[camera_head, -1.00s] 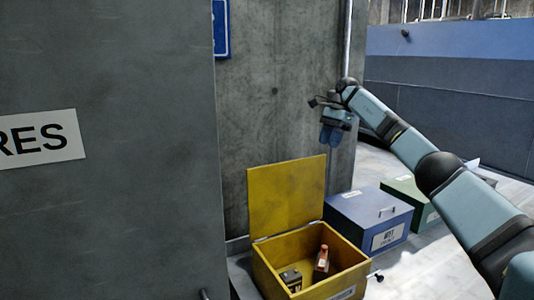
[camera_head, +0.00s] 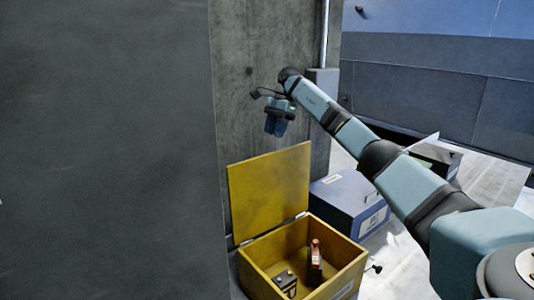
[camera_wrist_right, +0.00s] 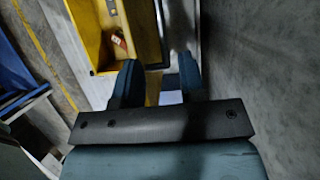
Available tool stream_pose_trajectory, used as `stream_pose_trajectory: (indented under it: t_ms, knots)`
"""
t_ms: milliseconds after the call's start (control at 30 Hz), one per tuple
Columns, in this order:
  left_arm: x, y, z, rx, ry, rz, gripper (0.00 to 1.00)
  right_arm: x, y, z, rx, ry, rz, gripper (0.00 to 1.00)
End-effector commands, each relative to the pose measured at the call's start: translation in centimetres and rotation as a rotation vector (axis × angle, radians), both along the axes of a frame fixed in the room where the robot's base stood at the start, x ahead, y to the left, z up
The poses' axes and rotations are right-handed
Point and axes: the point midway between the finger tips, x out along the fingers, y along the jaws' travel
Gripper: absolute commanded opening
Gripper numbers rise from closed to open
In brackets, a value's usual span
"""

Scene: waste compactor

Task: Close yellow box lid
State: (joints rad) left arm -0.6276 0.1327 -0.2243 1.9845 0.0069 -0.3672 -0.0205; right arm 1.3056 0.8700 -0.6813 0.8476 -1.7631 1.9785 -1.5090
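The yellow box (camera_head: 345,278) stands at the lower middle of the head view with its lid (camera_head: 268,192) raised upright at its back. A red item (camera_head: 315,255) and a dark block (camera_head: 286,282) lie inside. My right gripper (camera_head: 276,132) hangs fingers down, just above the lid's top edge in the picture. It looks apart from the lid. In the right wrist view, the gripper's fingers (camera_wrist_right: 160,76) are spread, with no object held between them. The yellow box (camera_wrist_right: 88,28) shows beyond them, with the red item (camera_wrist_right: 119,41) inside. My left gripper is not in view.
A dark box (camera_head: 436,160) is farther right. A large grey panel (camera_head: 110,150) fills the left side. A concrete wall (camera_head: 265,60) rises behind the lid.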

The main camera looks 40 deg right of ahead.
Motion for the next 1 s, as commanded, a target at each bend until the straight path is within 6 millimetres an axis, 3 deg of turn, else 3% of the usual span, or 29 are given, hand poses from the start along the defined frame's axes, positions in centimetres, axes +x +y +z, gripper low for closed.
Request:
stream_pose_trajectory:
  t_ms: [200, 400, 800, 833, 1000]
  knots:
    - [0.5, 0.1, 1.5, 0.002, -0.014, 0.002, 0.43, 0.0, 1.7, -4.0, 0.000, 0.003, 0.000, 0.38]
    - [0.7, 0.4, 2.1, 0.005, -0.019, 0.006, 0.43, 0.1, 2.7, -6.4, 0.001, 0.001, -0.001, 0.38]
    - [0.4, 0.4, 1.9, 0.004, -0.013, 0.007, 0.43, 0.1, 3.0, -7.2, 0.001, -0.001, -0.001, 0.38]
    - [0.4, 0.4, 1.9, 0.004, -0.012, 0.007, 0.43, 0.1, 3.0, -7.2, 0.001, -0.001, -0.001, 0.35]
    - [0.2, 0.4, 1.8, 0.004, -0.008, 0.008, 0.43, 0.1, 3.0, -7.2, 0.001, -0.001, -0.001, 0.00]
